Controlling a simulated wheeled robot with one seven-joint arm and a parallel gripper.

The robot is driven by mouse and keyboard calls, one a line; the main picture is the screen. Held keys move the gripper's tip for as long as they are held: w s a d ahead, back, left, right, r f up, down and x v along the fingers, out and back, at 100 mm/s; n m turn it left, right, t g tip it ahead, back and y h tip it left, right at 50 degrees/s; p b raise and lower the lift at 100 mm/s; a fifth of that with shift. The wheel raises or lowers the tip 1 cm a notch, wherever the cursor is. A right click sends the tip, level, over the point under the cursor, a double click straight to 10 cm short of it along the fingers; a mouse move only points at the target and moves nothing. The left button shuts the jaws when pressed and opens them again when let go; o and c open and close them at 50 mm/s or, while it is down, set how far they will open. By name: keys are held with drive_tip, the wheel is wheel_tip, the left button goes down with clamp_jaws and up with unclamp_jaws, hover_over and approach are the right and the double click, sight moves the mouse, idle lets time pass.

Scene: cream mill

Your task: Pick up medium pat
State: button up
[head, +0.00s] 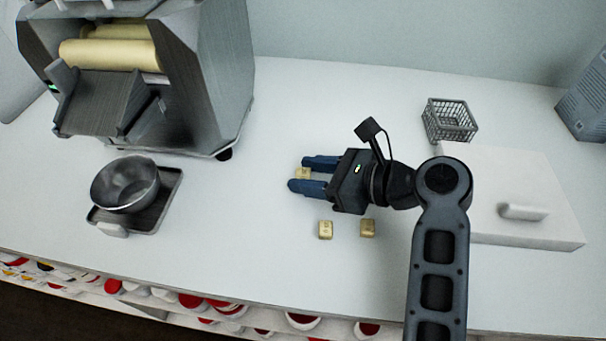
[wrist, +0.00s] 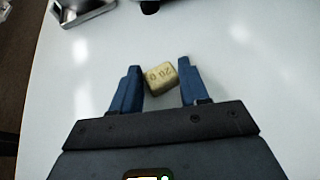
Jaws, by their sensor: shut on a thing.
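My gripper (head: 301,174) reaches left over the counter, its two blue fingers shut on a small yellow pat (head: 303,173). In the wrist view the same pat (wrist: 160,78) sits between the fingertips, slightly turned, with dark digits on its face. Two more yellow pats lie on the counter in front of my gripper, one on the left (head: 326,230) and one on the right (head: 367,228). Their markings are too small to read, so I cannot tell by sight which is the medium one. I cannot tell whether the held pat is clear of the counter.
A metal bowl (head: 125,186) sits on a dark scale (head: 171,202) at the left. Behind it stands a grey mill with cream rollers (head: 110,54). A wire basket (head: 449,120) and a white lidded box (head: 540,190) are at the right. The counter between mill and gripper is clear.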

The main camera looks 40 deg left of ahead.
drive_tip(key=shift+r, duration=0.1)
drive_tip(key=shift+c, duration=0.3)
wheel_tip(320, 180, up, 4)
drive_tip(key=shift+r, duration=0.1)
drive_tip(key=s+d+r, duration=0.4)
drive_tip(key=d+r, duration=0.2)
drive_tip(key=d, duration=0.5)
drive_tip(key=shift+r, duration=0.3)
